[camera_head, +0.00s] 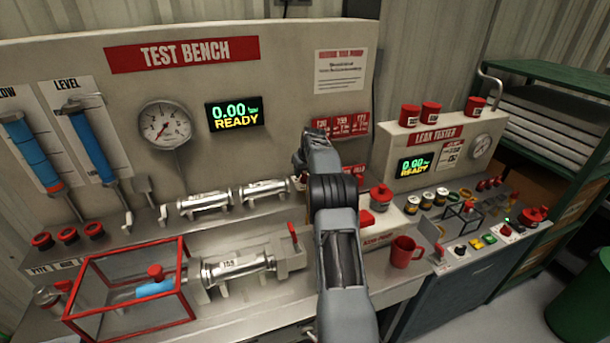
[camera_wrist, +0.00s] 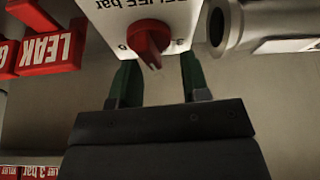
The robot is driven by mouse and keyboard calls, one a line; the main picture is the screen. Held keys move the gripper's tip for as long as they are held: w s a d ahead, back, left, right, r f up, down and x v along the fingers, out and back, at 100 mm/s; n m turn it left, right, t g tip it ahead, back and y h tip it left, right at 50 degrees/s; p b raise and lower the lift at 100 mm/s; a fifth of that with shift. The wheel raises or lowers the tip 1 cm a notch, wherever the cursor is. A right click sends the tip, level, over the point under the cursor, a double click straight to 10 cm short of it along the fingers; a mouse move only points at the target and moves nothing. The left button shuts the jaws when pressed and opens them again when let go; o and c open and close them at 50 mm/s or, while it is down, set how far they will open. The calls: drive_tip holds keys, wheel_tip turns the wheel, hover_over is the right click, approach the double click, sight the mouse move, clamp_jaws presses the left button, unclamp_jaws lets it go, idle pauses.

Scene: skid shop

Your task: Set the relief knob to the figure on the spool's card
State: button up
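The red relief knob (camera_wrist: 148,38) sits on a white plate (camera_wrist: 105,20) lettered "RELIEF bar", upside down in the wrist view. Its narrow end points down in the picture, between two scale figures too small to read surely. My gripper (camera_wrist: 158,68) is open, its green fingers just short of the knob; the knob lies nearer the left finger. In the head view my arm hides the gripper and the knob. A silver spool (camera_head: 236,268) with a small white label lies in the bench fixture. Red cards (camera_head: 340,126) with figures hang on the panel, partly unreadable.
A metal cylinder end (camera_wrist: 225,25) is close right of the knob; red tags (camera_wrist: 50,52), one reading "LEAK", are at left. Two more spools (camera_head: 203,203) lie on the bench shelf. A red-framed guard (camera_head: 125,285) and red mug (camera_head: 404,251) stand in front. The bench display (camera_head: 235,114) reads 0.00, READY.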

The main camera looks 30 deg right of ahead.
sight(305, 175)
drive_tip(key=shift+r, duration=0.65)
drive_tip(key=shift+s+d+r+p, duration=0.1)
drive_tip(key=shift+d+r+p, duration=0.1)
drive_tip(key=shift+r+p, duration=1.85)
drive_tip(key=shift+r, duration=0.1)
